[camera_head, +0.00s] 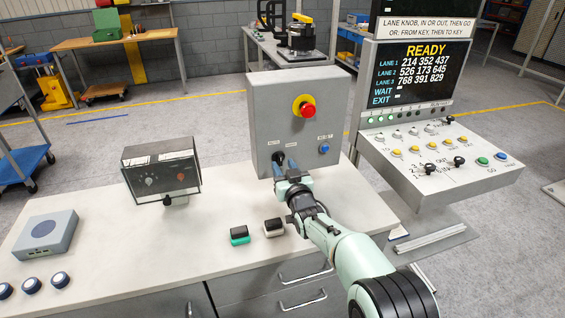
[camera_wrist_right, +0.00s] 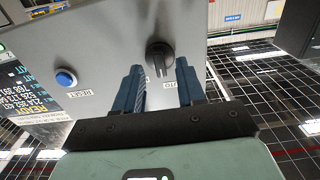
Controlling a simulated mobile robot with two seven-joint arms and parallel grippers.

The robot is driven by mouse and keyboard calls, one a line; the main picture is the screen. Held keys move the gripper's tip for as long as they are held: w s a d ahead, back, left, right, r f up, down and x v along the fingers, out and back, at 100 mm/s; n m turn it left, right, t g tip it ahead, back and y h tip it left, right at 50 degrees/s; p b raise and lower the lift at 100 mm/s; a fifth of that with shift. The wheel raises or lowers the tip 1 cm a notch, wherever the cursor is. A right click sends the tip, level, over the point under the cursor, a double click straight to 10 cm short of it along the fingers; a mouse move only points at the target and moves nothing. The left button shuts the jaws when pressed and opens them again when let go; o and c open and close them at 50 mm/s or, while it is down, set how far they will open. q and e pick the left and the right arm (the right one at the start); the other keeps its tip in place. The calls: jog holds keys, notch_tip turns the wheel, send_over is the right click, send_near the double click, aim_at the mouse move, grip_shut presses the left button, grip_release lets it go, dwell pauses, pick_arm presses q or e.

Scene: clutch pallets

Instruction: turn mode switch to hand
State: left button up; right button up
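The mode switch is a black knob (camera_wrist_right: 160,58) on the front of a grey control box (camera_head: 270,105), near its lower left. Labels sit by it in the wrist view; one seems to read AUTO upside down, the other is mostly hidden by a finger. Which label the knob points to I cannot tell. My right gripper (camera_head: 284,170) is just in front of the knob. In the wrist view its two blue fingers (camera_wrist_right: 158,76) are spread with a gap between them. The knob lies beyond the fingertips and looks apart from them. My left gripper is out of view.
The box also has a red emergency button (camera_head: 307,110) on yellow and a blue reset button (camera_head: 324,148). A lane console (camera_head: 430,165) stands at the right. A dark meter box (camera_head: 162,170) and two small rocker blocks (camera_head: 240,236) are on the white bench (camera_head: 200,262).

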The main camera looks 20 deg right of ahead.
jog(key=shift+w, duration=0.9)
grip_shut()
